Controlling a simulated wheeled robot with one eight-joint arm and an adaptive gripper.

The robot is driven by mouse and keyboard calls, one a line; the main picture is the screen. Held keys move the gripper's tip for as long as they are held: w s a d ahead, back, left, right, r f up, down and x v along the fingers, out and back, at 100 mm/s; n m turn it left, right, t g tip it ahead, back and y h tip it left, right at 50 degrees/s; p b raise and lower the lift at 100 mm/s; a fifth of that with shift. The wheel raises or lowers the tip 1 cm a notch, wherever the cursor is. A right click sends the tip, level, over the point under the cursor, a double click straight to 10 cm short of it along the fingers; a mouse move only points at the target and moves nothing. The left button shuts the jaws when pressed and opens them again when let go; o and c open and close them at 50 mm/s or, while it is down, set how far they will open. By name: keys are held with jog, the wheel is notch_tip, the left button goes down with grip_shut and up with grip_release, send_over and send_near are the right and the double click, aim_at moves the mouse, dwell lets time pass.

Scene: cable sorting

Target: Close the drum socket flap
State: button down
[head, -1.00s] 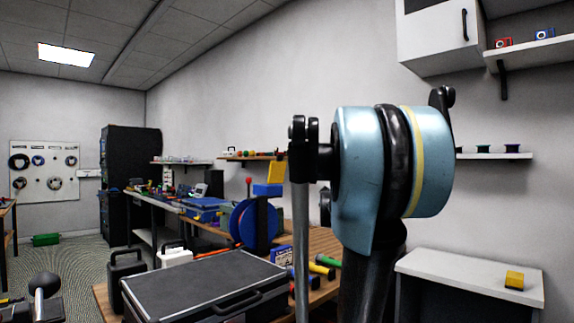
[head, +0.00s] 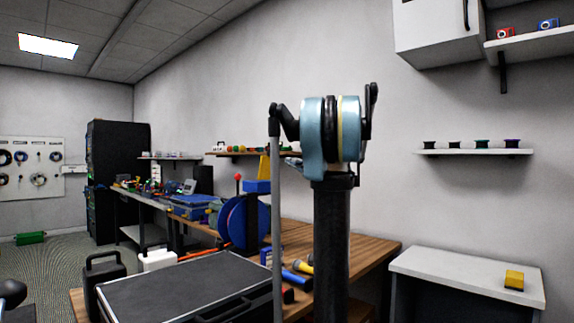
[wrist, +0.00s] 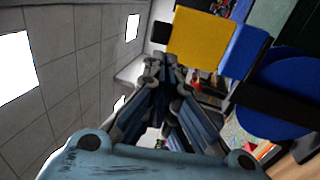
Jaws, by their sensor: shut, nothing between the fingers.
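The cable drum (head: 232,222) is blue with a dark stand and sits on the wooden bench. A blue socket box (head: 256,186) tops it, and the yellow flap (head: 263,166) stands up from the box, raised. My arm partly covers the flap in the head view. In the wrist view the yellow flap (wrist: 200,38) is close, beside the blue box (wrist: 243,52) and drum (wrist: 280,110). My gripper (wrist: 162,64) is shut and empty, with its tips near the flap's left edge; I cannot tell whether they touch. In the head view my arm hides most of the gripper.
A black case (head: 185,287) lies in front of the drum, with screwdrivers (head: 300,272) to its right. The bench's right part is bare.

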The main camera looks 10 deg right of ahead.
aim_at(271, 153)
jog(key=x, duration=1.2)
jog(key=shift+w+d, duration=0.1)
jog(key=shift+w+d+r, duration=0.1)
jog(key=shift+r, duration=0.05)
